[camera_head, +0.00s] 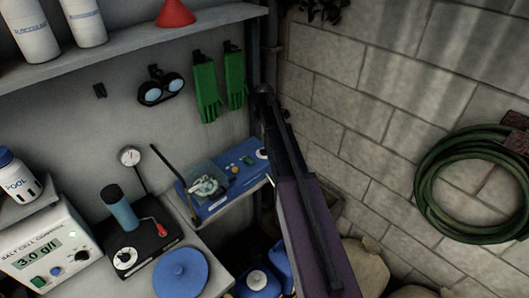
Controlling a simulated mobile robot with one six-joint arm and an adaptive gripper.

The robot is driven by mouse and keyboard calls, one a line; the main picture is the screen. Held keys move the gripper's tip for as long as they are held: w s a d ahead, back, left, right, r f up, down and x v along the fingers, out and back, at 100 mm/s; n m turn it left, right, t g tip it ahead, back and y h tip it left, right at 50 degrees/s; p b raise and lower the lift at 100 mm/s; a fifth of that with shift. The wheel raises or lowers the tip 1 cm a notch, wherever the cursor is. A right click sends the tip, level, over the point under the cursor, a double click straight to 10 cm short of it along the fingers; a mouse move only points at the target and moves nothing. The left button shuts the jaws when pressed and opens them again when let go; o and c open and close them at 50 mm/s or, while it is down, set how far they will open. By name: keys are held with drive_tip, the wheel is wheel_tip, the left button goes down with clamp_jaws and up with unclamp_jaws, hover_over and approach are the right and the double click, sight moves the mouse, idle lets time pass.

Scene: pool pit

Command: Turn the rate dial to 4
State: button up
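No label reading "rate" is legible, so I cannot tell for certain which dial is meant. A white round dial (125,258) with a dark pointer mark sits on a black unit (150,240) with a blue cylinder and a red lever; its numbers are too small to read. Another white dial (262,153) sits at the right end of a blue unit (215,196), close beside a dark diagonal bar. The salt cell control box (35,262) shows 3.0 g/l and has a black knob (82,256). I cannot make out my gripper.
A dark and purple bar (312,215), perhaps my arm, crosses the middle right. A blue round lid (181,273) lies in front of the black unit. A green hose (430,180) hangs on the block wall.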

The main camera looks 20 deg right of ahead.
sight(264, 149)
drive_tip(key=shift+f+b, duration=3.9)
drive_tip(key=shift+f, duration=0.3)
drive_tip(key=shift+d, duration=0.1)
clamp_jaws()
